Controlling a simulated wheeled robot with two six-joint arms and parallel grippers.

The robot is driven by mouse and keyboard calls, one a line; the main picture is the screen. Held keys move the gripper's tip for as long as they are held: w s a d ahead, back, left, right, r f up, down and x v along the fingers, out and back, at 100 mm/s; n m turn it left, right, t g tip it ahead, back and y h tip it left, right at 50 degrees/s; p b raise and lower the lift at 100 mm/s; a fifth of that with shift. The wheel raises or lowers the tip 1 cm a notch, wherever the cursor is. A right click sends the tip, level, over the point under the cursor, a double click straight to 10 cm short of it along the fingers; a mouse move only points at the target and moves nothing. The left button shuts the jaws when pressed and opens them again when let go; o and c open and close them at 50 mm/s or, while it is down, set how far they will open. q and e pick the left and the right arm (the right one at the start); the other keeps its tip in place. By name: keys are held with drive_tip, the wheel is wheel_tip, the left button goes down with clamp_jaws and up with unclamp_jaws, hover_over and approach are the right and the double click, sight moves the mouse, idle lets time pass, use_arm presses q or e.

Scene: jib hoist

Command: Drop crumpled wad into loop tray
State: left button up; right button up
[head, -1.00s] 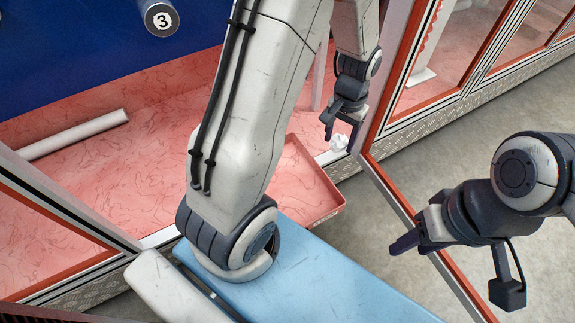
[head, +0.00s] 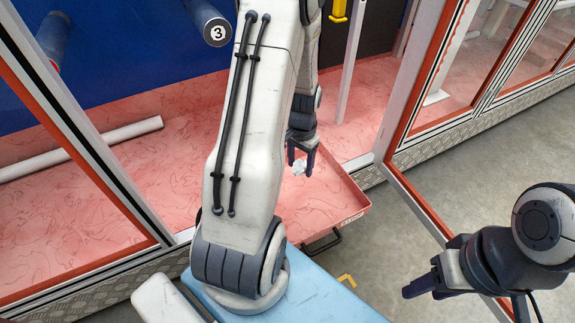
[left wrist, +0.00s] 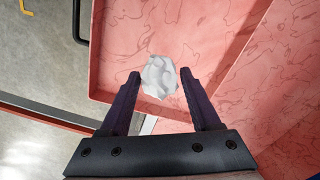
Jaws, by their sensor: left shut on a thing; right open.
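The crumpled white wad (head: 299,168) is between the fingertips of my left gripper (head: 302,158). In the left wrist view the wad (left wrist: 159,77) sits between both dark fingers (left wrist: 160,85), which are shut on it. The loop tray is a shallow pink tray (head: 352,206) with low walls. In the left wrist view the wad shows against the tray's floor, inside its near wall (left wrist: 110,102). It looks held above the tray; the exact height is unclear. My left arm hides the tray's left part in the head view. My right gripper (head: 462,298) is open and empty at the lower right.
An open glazed door with an orange frame (head: 415,205) stands right of the tray. A white post (head: 352,60) rises behind it. A white tube (head: 85,148) lies on the pink floor at left. A dark cylinder marked 3 (head: 217,32) hangs above.

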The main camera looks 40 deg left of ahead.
use_arm(q)
drive_tip(key=s+a+f+b, duration=0.1)
drive_tip(key=a+f+b, duration=0.2)
drive_tip(key=f+b, duration=0.3)
drive_tip(key=shift+s+f+b, duration=0.3)
drive_tip(key=shift+f+b, duration=0.05)
drive_tip(key=shift+f, duration=0.25)
drive_tip(key=shift+a, duration=0.1)
drive_tip(key=o, duration=1.4)
drive_tip(key=shift+r, duration=0.1)
wheel_tip(320, 180, up, 10)
drive_tip(key=p, duration=0.5)
drive_tip(key=shift+r+p, duration=0.2)
drive_tip(key=shift+p, duration=0.15)
